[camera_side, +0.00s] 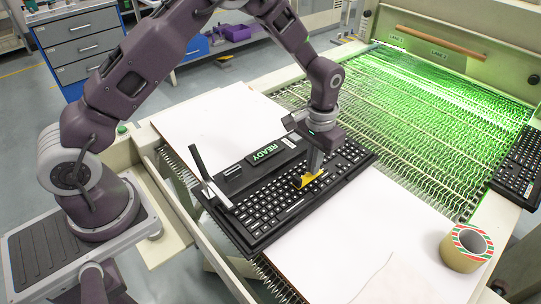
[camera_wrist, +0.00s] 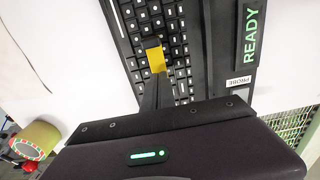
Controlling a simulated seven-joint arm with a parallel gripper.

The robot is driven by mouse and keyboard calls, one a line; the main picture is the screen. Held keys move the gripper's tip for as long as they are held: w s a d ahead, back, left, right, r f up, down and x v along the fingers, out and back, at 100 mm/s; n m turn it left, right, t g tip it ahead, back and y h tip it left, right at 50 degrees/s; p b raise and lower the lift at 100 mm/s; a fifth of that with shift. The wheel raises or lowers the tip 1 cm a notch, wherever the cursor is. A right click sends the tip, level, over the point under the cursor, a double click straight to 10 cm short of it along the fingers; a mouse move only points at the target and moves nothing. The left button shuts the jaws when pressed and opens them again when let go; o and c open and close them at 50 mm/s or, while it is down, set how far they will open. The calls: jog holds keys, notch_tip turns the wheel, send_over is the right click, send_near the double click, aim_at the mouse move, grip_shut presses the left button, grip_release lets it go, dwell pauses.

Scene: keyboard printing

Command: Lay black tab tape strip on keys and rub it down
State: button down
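The black keyboard (camera_side: 270,210) lies on the white sheet, with white-marked keys; part of it shows in the wrist view (camera_wrist: 178,45). My gripper (camera_side: 312,167) points down over the middle of the keys. Its fingers appear closed on a small yellow piece (camera_wrist: 156,60) with a dark end, low over or touching the keys; it also shows in the side view (camera_side: 314,181). Whether it touches them cannot be told. I cannot pick out a black tab tape strip against the black keys.
A black panel reads READY (camera_side: 266,152) behind the keys. A dark upright bar (camera_side: 196,162) rises at the keyboard's left end. A tape roll with a striped rim (camera_side: 466,248) stands at right. Another keyboard (camera_side: 520,170) lies at far right, beside the green-lit wire conveyor (camera_side: 420,110).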

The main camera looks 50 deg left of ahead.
jog(key=shift+f, duration=0.65)
dwell(0.8)
jog(key=shift+r, duration=3.55)
jog(key=s+a+r+t, duration=0.2)
jog(key=s+r, duration=0.4)
jog(key=r, duration=0.3)
jog(key=s+a+r+t, duration=0.1)
jog(key=s+a+r, duration=0.1)
jog(key=s+r, duration=0.6)
jog(key=s+a+r+t, duration=0.2)
jog(key=s, duration=1.3)
jog(key=shift+a+r+t, duration=0.2)
jog(key=shift+r+t, duration=0.1)
jog(key=shift+r, duration=0.05)
